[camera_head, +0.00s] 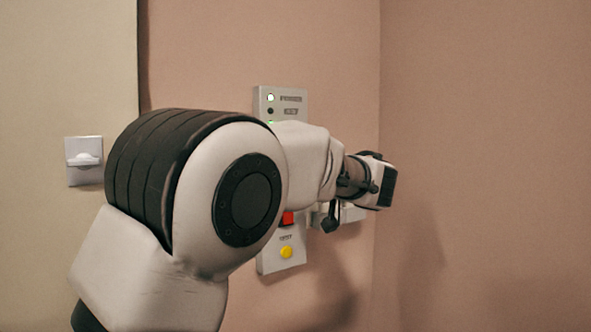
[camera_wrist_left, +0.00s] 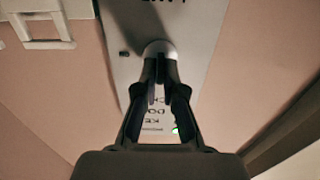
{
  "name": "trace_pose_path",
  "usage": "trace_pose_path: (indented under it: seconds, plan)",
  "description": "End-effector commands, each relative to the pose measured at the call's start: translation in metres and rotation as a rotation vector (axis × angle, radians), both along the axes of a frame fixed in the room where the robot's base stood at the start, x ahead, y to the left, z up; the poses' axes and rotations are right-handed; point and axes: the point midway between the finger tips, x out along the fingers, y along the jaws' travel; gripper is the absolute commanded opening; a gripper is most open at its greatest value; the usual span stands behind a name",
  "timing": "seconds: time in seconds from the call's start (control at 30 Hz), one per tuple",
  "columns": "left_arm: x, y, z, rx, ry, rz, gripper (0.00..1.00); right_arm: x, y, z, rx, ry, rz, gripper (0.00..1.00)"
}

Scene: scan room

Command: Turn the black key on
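In the left wrist view, a pale round lock collar (camera_wrist_left: 158,47) stands on the grey panel (camera_wrist_left: 196,40), which appears upside down. The black key is at this collar; it is mostly hidden and merges with the dark fingertips. My left gripper (camera_wrist_left: 160,75) has its fingertips drawn together around the key, right at the collar. The key's turn angle is hard to tell. In the head view, my left arm crosses in front of the panel (camera_head: 298,94) and hides the key. My right gripper is not in view.
Below the arm are a red button (camera_head: 288,218) and a yellow button (camera_head: 286,252) on a wall box. A green light (camera_head: 270,97) is lit on the upper panel. A white switch (camera_head: 84,160) is on the left wall. The right wall is bare.

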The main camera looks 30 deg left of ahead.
Motion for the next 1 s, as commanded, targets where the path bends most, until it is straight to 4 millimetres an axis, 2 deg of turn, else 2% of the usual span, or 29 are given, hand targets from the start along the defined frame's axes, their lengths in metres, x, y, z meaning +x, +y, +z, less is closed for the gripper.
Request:
trace_pose_path:
  seconds: [0.47, 1.0]
  plan:
    - [0.001, 0.000, -0.002, 0.034, 0.081, 0.000, 0.00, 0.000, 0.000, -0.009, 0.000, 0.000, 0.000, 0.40]
    - [0.004, -0.001, -0.003, 0.204, 0.497, 0.000, 0.00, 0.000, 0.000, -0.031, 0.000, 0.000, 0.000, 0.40]
